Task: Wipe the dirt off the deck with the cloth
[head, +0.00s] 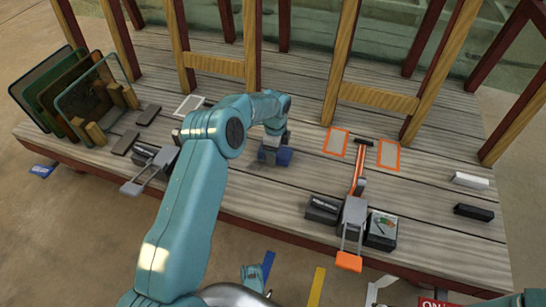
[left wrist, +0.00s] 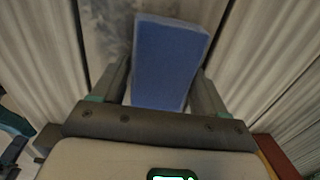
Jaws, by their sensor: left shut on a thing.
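My left gripper (head: 275,150) reaches down to the middle of the grey plank deck (head: 240,190). It is shut on the blue cloth (head: 284,157), a small block-like pad at deck level. In the left wrist view the cloth (left wrist: 168,65) sits between the two fingers and sticks out past them. A dark smudge of dirt (left wrist: 112,35) shows on the planks beside and beyond the cloth. The cloth and gripper may hide part of it. I cannot tell if the cloth touches the deck.
Framed panels (head: 95,88) stand in a rack at the left. Orange-edged frames (head: 336,142), an orange-handled tool (head: 350,225) and black boxes (head: 322,208) lie to the right. Wooden posts (head: 343,60) line the back. A white block (head: 470,180) and a black block (head: 473,212) lie far right.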

